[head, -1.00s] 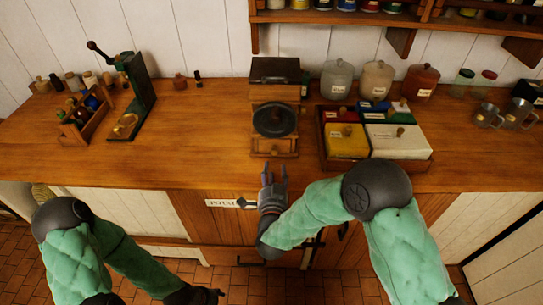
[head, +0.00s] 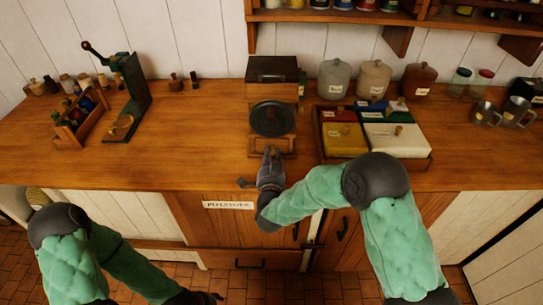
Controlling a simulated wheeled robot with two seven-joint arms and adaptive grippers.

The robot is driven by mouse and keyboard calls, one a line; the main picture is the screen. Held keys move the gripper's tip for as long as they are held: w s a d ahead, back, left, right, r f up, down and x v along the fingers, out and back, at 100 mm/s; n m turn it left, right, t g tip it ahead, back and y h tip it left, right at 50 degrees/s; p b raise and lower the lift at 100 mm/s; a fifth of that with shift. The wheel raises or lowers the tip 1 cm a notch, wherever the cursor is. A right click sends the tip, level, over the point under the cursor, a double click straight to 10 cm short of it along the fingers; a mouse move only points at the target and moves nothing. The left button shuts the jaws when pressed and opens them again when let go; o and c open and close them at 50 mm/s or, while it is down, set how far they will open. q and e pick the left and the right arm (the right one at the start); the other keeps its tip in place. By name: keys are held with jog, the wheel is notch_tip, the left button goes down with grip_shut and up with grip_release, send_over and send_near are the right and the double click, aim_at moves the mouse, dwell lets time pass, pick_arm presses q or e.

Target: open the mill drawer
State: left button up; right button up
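The mill (head: 272,78) stands on the wooden counter, a brown wooden box with a dark round plate at its front. Its small wooden drawer (head: 288,145) is at the bottom front and looks closed. My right gripper (head: 271,153) is right at the drawer front, its fingertips pointing at the middle and covering the knob. The fingers look fairly close together; whether they grip the knob cannot be told. My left gripper (head: 208,298) is low at the bottom edge, away from the counter, partly cut off.
A tray of coloured boxes (head: 375,158) stands close right of the mill, with several jars (head: 373,80) behind. A green hand-cranked device (head: 133,95) and a bottle crate (head: 80,122) stand left.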

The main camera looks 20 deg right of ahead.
grip_shut()
jog(key=v, duration=0.7)
jog(key=shift+s, duration=0.4)
jog(key=shift+a, duration=0.15)
jog(key=o, duration=0.9)
grip_release()
jog(key=shift+c, duration=0.2)
jog(key=v, duration=1.2)
jog(key=shift+w, duration=0.15)
